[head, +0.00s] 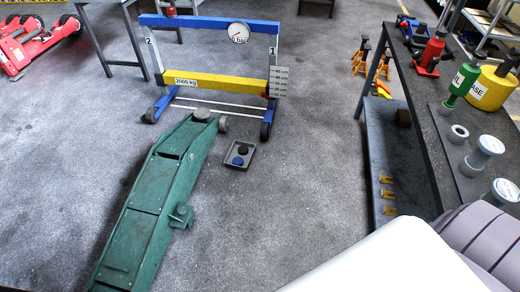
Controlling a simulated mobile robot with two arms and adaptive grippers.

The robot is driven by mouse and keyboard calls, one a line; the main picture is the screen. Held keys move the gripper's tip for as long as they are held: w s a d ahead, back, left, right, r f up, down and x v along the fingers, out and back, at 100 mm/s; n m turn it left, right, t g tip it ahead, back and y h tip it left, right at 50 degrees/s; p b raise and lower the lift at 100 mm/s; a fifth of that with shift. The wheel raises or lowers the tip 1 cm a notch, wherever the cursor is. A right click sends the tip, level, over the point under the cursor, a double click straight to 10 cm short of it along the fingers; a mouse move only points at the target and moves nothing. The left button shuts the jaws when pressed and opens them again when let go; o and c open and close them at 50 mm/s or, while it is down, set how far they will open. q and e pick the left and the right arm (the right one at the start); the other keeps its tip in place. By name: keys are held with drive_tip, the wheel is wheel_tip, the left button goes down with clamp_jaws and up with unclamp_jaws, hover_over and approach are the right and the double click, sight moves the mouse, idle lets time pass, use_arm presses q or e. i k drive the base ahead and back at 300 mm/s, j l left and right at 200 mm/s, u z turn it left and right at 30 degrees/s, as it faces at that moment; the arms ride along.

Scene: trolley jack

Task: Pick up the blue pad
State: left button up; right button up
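The blue pad (237,161) is a small round disc lying in a shallow grey tray (229,164) on the floor. A dark round pad (242,150) lies just behind it in the same tray. Neither of my grippers shows in the head view, so I cannot see their state or where they are relative to the pad.
A long green trolley jack (138,220) lies left of the tray. A blue and yellow frame (220,82) on wheels stands behind it. A dark workbench (436,150) with tools is at the right. Grey floor (285,215) is clear in front of the tray.

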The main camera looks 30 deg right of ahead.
sight(238, 161)
drive_tip(key=i+l+z, duration=0.1)
drive_tip(key=i, duration=0.35)
drive_tip(key=i+l+z, duration=0.15)
drive_tip(key=i, duration=0.35)
drive_tip(key=l, duration=0.1)
